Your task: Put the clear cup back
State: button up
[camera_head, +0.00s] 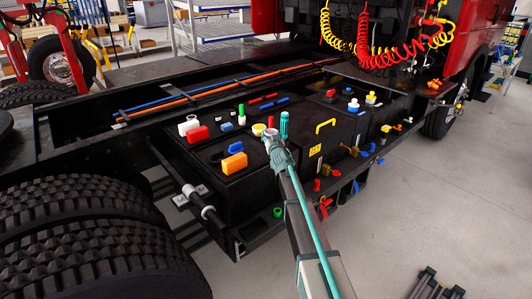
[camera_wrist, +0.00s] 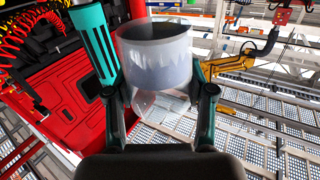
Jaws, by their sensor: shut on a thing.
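The clear cup (camera_wrist: 155,55) is between the two fingers of my gripper (camera_wrist: 160,85) in the wrist view. It is see-through, with a pale, cloudy upper band and a clearer lower part. My gripper is shut on its sides. In the head view my gripper (camera_head: 276,147) is over the black top of the truck's side box (camera_head: 235,190), among small coloured parts. The cup is small there and hard to make out against the gripper. I cannot tell how high it is above the box.
Small coloured parts stand close around my gripper: an orange block (camera_head: 234,163), a red block (camera_head: 198,134), a white part (camera_head: 188,124) and a yellow handle (camera_head: 325,125). Large tyres (camera_head: 85,235) are at the lower left. Open grey floor (camera_head: 450,200) lies to the right.

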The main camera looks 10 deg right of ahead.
jog(key=f, duration=0.1)
jog(key=w+a+f+b, duration=0.1)
jog(key=w+f+b, duration=0.1)
jog(key=shift+w+a+f, duration=0.2)
jog(key=shift+a+f, duration=0.1)
jog(key=shift+a, duration=0.05)
jog(key=shift+f, duration=1.4)
jog(key=shift+f, duration=0.2)
jog(key=o, duration=1.3)
jog(key=shift+c, duration=0.2)
jog(key=shift+r, duration=0.15)
